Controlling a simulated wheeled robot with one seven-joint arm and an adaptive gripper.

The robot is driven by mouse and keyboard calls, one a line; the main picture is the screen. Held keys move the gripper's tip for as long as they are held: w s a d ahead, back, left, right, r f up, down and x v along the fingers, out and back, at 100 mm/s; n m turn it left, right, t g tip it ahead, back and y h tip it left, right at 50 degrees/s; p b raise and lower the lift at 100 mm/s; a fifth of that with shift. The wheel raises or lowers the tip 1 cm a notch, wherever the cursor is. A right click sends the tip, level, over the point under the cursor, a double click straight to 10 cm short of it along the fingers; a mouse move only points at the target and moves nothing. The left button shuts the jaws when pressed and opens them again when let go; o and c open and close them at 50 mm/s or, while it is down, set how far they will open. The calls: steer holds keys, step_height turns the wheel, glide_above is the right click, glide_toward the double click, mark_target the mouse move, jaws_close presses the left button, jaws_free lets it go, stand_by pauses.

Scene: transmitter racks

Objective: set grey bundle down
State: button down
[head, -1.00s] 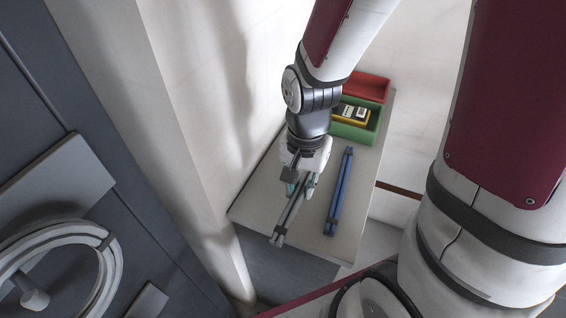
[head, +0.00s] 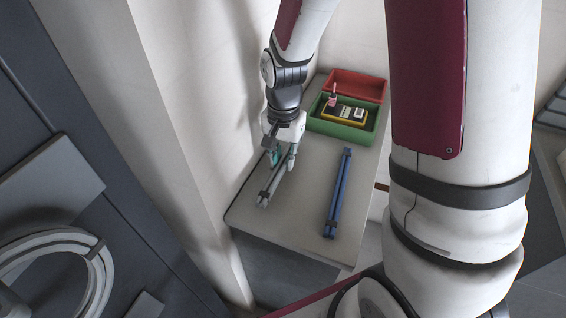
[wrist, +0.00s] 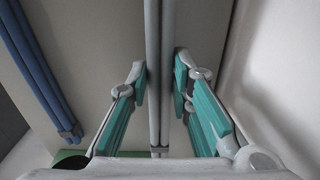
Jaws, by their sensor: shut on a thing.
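The grey bundle (head: 273,184) is a set of long thin rods with a dark band near its near end. My gripper (head: 281,158) is shut on it from above, at the left side of the grey tabletop (head: 298,222). In the wrist view, the grey bundle (wrist: 160,50) runs between the two teal fingers of my gripper (wrist: 160,84). The bundle lies low over the tabletop; I cannot tell whether it touches it. Its far end is hidden under my gripper in the head view.
A blue bundle (head: 338,190) lies on the tabletop to the right. A green bin (head: 341,131) with a yellow-edged item (head: 331,117) and a red bin (head: 357,83) stand at the back. A wall rises close on the left. Tabletop between the bundles is clear.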

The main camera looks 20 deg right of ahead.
mark_target(283, 161)
steer(key=shift+f, duration=0.9)
steer(key=shift+f, duration=0.2)
steer(key=c, duration=1.4)
jaws_free()
steer(key=shift+c, duration=0.2)
steer(key=shift+r, duration=0.1)
step_height(283, 161, up, 12)
steer(key=f, duration=0.1)
steer(key=s+r+n+t, duration=0.2)
steer(key=s+r+n, duration=0.2)
steer(key=s, duration=0.6)
steer(key=s+r+n+t, duration=0.2)
steer(key=s+r+n, duration=0.3)
steer(key=s+r, duration=0.4)
steer(key=shift+s+d, duration=0.15)
steer(key=shift+s, duration=0.3)
